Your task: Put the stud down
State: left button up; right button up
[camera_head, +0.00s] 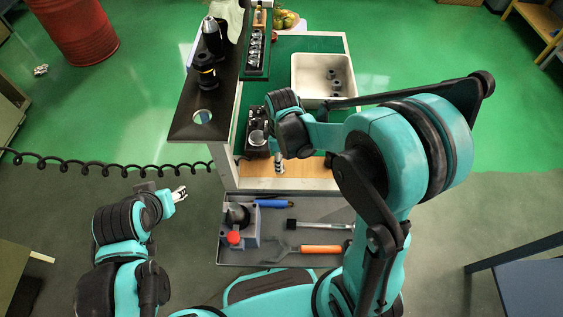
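My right gripper (279,163) points down over the wooden strip (310,171) at the near end of the cart top. Its silver fingers are small here and partly covered by my wrist. I cannot make out a stud in or under them, or whether they are shut. My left gripper (180,193) is off to the left of the cart, over the floor. Its fingers look a little apart with nothing between them. A dark holder with round silvery parts (257,138) stands just left of the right gripper.
A white bin (302,70) with several dark parts stands at the back right. A black side shelf (187,122) carries dark tool holders (205,70). A rack (254,52) stands beside it. The lower grey tray (277,255) holds a blue-handled tool, an orange-handled tool and a red-knobbed fixture (234,237).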

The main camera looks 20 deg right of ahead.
notch_tip(320, 180, up, 8)
jog(key=p, duration=0.2)
jog(key=s+d+r+m+t, duration=0.4)
jog(key=s+r+m+t, duration=0.3)
jog(key=s+m, duration=0.3)
jog(key=shift+s+d+r+m, duration=0.2)
jog(key=shift+d+r+m, duration=0.2)
jog(key=shift+m, duration=0.5)
